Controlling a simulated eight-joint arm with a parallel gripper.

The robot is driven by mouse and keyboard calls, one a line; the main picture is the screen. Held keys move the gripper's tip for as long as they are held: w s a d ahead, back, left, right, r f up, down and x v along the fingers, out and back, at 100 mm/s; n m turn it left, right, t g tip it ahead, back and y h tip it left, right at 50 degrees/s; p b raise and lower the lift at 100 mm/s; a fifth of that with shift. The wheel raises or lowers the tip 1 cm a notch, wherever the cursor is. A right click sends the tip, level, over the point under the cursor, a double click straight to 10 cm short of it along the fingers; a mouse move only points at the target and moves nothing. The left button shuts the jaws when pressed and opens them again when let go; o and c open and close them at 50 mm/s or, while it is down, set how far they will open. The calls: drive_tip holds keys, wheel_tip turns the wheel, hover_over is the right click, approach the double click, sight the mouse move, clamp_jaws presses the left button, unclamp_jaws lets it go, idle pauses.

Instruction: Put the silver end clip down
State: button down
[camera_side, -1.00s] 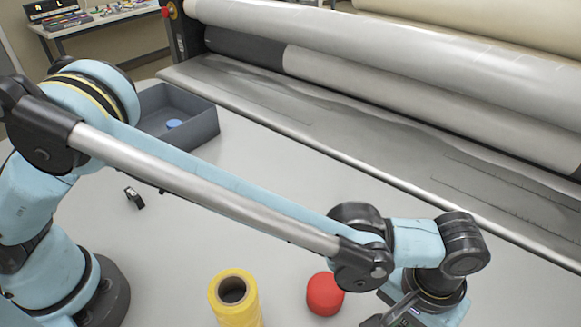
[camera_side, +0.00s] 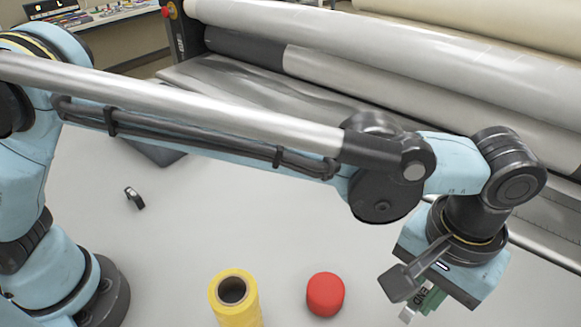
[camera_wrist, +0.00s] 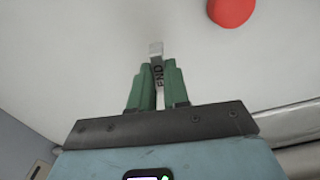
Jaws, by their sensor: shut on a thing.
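My gripper (camera_side: 424,298) is at the lower right in the side view, with green fingers pointing down. It is shut on the silver end clip (camera_side: 406,313), which shows small and partly hidden there. In the wrist view the two green fingers of my gripper (camera_wrist: 157,82) are closed around the clip (camera_wrist: 155,49). The clip appears held above the grey table; the exact gap cannot be told.
A red round piece (camera_side: 325,294) and a yellow roll (camera_side: 234,299) stand left of my gripper. A dark tray (camera_side: 158,153) is mostly hidden behind my arm. The laminator rollers (camera_side: 400,50) run along the back.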

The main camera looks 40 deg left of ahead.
drive_tip(key=s+a+n, duration=0.2)
drive_tip(key=a+n, duration=0.1)
drive_tip(key=a, duration=1)
drive_tip(key=s+a+n, duration=0.2)
drive_tip(key=a+n, duration=0.1)
drive_tip(key=a, duration=1)
drive_tip(key=shift+d+f, duration=0.1)
drive_tip(key=shift+f, duration=4.6)
drive_tip(key=shift+f, duration=0.1)
drive_tip(key=c, duration=1.1)
unclamp_jaws()
